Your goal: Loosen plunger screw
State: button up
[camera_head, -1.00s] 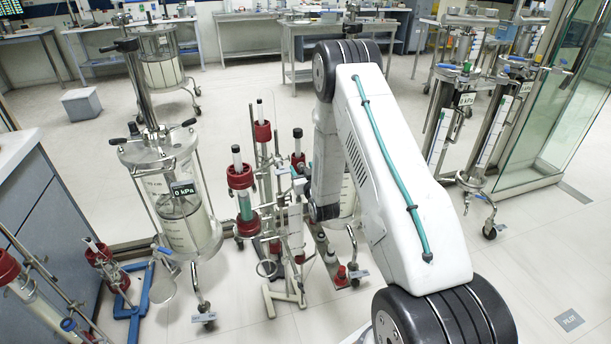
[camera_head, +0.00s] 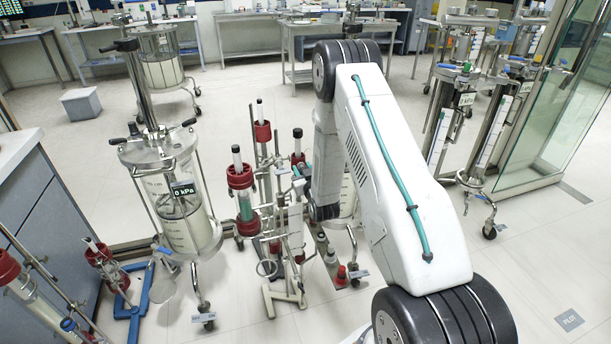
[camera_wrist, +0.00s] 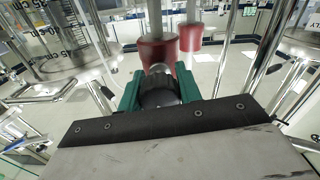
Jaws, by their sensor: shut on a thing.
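In the wrist view, my gripper (camera_wrist: 160,92) has its two green fingers closed on either side of a dark round knob (camera_wrist: 160,88), which I take to be the plunger screw. A red column cap (camera_wrist: 157,52) with a pale rod rising from it stands just beyond the knob. A second red cap (camera_wrist: 190,38) is behind it to the right. In the head view, my white arm reaches down to the group of slim red-capped columns (camera_head: 240,178); my forearm and wrist hide most of the grip there.
A large glass column (camera_head: 180,200) with a 0 kPa display stands close on the left. Small bottles (camera_head: 341,274) stand on a base low in front. Wheeled columns (camera_head: 485,125) and a glass door (camera_head: 560,100) are at right.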

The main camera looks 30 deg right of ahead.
jog(key=n, duration=0.3)
jog(key=shift+n, duration=0.3)
jog(key=o, duration=0.9)
jog(key=shift+s, duration=0.1)
jog(key=shift+v, duration=3.4)
